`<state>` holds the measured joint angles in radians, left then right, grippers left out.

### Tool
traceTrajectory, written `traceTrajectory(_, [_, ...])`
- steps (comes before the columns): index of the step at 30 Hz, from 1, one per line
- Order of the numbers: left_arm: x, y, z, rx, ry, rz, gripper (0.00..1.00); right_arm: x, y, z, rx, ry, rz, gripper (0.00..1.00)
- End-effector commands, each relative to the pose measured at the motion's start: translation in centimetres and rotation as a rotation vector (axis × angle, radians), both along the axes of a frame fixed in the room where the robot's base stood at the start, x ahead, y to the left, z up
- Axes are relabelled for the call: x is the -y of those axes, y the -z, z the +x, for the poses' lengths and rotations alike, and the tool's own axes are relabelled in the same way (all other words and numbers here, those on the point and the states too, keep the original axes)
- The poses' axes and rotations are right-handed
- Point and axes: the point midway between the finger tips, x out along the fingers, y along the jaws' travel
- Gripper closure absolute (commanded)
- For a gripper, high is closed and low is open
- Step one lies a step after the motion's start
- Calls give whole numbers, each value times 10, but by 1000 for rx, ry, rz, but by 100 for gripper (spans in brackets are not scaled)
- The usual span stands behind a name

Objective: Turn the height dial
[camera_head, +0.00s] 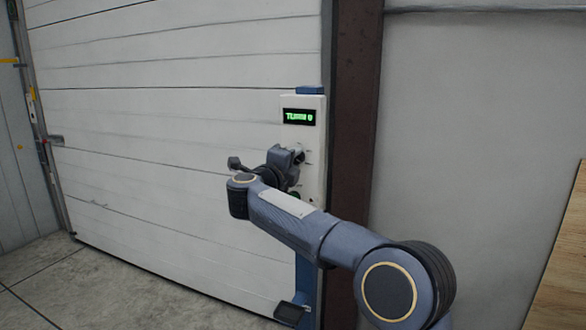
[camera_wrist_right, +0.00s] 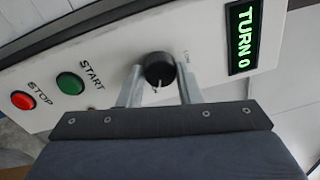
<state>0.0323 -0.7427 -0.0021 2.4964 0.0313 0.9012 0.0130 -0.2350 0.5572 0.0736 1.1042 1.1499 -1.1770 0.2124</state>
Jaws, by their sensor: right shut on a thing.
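The height dial is a round black knob (camera_wrist_right: 160,69) on a white control panel (camera_head: 316,157), seen in the right wrist view. My right gripper (camera_wrist_right: 158,86) has one finger on each side of the knob and is shut on it. In the head view my right gripper (camera_head: 290,158) is up against the panel and hides the dial. A display (camera_wrist_right: 242,38) on the panel reads "TURN 0" in green; it also shows in the head view (camera_head: 299,116). My left gripper is not in view.
A green START button (camera_wrist_right: 70,83) and a red STOP button (camera_wrist_right: 23,100) sit beside the dial on the panel. The panel stands on a blue post (camera_head: 305,280) before a white slatted door (camera_head: 180,120). A brown column (camera_head: 354,110) is at its right.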

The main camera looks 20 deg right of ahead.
Motion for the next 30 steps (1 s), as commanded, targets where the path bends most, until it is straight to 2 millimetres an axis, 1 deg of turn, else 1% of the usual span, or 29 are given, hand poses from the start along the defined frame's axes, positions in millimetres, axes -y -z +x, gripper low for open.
traceTrajectory(1, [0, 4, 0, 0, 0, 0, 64, -1, 4, 0, 16, -1, 18, 91])
traceTrajectory(7, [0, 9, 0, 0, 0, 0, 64, -1, 3, 1, 71, -1, 67, 91])
traceTrajectory(25, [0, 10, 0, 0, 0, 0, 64, -1, 2, 1, 97, -1, 93, 91])
traceTrajectory(26, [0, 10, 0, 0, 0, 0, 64, -1, 2, 1, 98, 0, 92, 66])
traceTrajectory(30, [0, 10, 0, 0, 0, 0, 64, -1, 2, 0, 99, -1, 91, 48])
